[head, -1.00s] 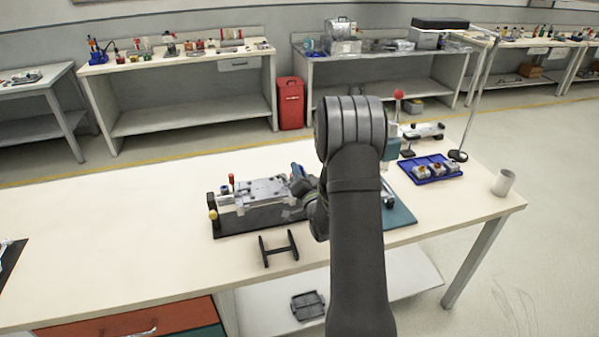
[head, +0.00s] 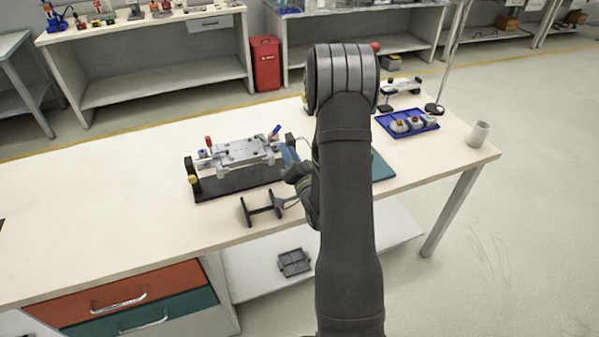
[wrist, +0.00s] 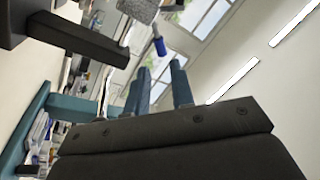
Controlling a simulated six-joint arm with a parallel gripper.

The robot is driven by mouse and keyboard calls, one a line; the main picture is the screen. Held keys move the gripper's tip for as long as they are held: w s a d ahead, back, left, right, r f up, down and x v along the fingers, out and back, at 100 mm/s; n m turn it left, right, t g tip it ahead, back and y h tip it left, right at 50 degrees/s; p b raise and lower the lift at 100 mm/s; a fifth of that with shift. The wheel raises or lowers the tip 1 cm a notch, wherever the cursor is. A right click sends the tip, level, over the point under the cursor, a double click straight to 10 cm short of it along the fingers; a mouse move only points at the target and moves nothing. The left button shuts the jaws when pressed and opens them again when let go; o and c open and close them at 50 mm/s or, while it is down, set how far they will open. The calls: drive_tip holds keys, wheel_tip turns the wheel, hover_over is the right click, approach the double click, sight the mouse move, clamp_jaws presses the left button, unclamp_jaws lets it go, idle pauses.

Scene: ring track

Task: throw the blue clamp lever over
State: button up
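The blue clamp lever (head: 275,131) sticks up, tilted, at the right end of the silver clamping fixture (head: 243,152) on a black base (head: 235,182). In the wrist view its blue handle (wrist: 159,46) shows just beyond the fingertips, with a gap between. My gripper (head: 290,156) is low beside the fixture's right end, to the right of and nearer than the lever. In the wrist view my gripper (wrist: 160,72) has its two teal fingers apart, with nothing between them. My own arm hides part of the bench to the right.
A black stand (head: 262,208) is in front, near the bench edge. A blue tray (head: 398,128) with parts and a white cup (head: 479,134) are at right. The bench's left side is clear.

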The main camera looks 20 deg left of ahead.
drive_tip(key=v, duration=0.7)
drive_tip(key=shift+s+d, duration=0.2)
drive_tip(key=shift+d, duration=0.05)
drive_tip(key=shift+o, duration=1.4)
drive_tip(key=n+g, duration=0.2)
drive_tip(key=g, duration=0.2)
approach(278, 131)
drive_tip(key=x, duration=1)
drive_tip(key=shift+w+a+r, duration=0.15)
drive_tip(key=shift+w+r, duration=0.15)
drive_tip(key=shift+w, duration=0.1)
